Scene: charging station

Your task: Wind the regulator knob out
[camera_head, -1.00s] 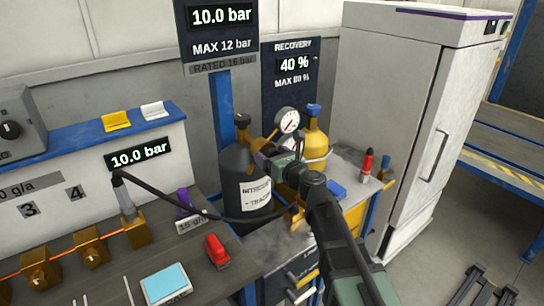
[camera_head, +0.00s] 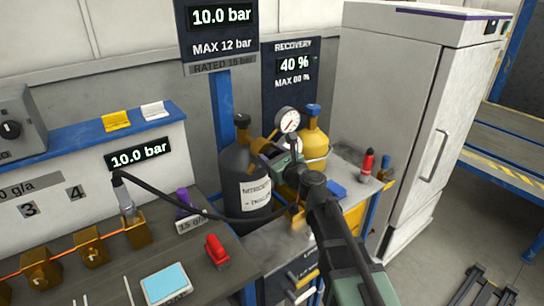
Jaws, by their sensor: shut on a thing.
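A black nitrogen cylinder (camera_head: 240,170) with a white label stands upright beside the bench. A round white pressure gauge (camera_head: 288,120) shows above its regulator. My gripper (camera_head: 266,154) is at the regulator, right of the cylinder's neck, and is shut on the regulator knob. The knob itself is mostly hidden behind my gripper and wrist. The upper display (camera_head: 221,16) reads 10.0 bar, with MAX 12 bar below it. The bench display (camera_head: 139,154) also reads 10.0 bar.
A yellow cylinder (camera_head: 315,142) with a blue top stands just right of my gripper. A recovery display (camera_head: 292,65) reads 40 %. A black hose (camera_head: 175,194) runs from the brass fittings towards the cylinder. A red-capped bottle (camera_head: 367,164) stands on the cart. A white cabinet (camera_head: 400,110) is at the right.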

